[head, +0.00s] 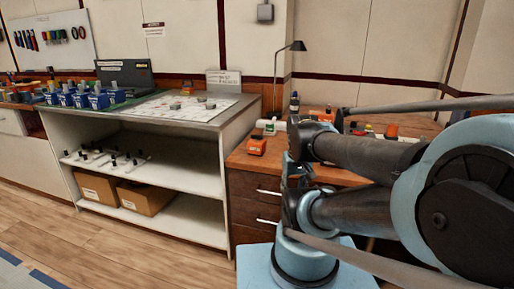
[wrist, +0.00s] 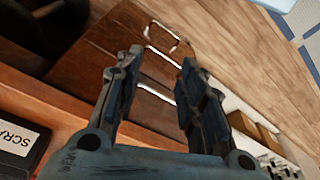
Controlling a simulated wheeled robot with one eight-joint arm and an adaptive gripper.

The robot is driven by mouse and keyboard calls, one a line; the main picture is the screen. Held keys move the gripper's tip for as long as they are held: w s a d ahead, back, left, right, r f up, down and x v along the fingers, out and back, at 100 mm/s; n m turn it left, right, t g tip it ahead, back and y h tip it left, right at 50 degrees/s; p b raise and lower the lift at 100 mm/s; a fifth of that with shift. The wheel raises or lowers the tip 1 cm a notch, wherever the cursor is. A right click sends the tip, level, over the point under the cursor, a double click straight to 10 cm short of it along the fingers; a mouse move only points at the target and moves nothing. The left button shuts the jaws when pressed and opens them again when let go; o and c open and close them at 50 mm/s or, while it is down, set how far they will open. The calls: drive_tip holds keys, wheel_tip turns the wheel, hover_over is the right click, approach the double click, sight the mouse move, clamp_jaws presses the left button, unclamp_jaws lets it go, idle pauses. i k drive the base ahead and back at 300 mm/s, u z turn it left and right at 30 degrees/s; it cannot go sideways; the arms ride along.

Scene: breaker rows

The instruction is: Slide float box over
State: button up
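No box in view carries a label I can read as float, so I cannot tell which thing is the float box. A small orange box (head: 256,145) sits near the left end of the wooden desk (head: 240,160) in the head view. My gripper (wrist: 156,80) is open in the wrist view, its two dark fingers spread with nothing between them. Behind the fingers are the desk's brown drawer fronts (wrist: 150,75) with metal handles. In the head view my arm covers much of the desk, and I cannot make out the fingers there.
A white workbench (head: 150,170) left of the desk holds a printed sheet (head: 172,107), a dark case (head: 125,74) and several blue bins (head: 66,98). Two cardboard boxes (head: 145,197) stand on its bottom shelf. The wooden floor (head: 110,240) is clear.

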sight(258, 149)
drive_tip(key=z, duration=0.8)
drive_tip(key=k, duration=1.75)
drive_tip(key=u, duration=0.65)
drive_tip(key=i, duration=1)
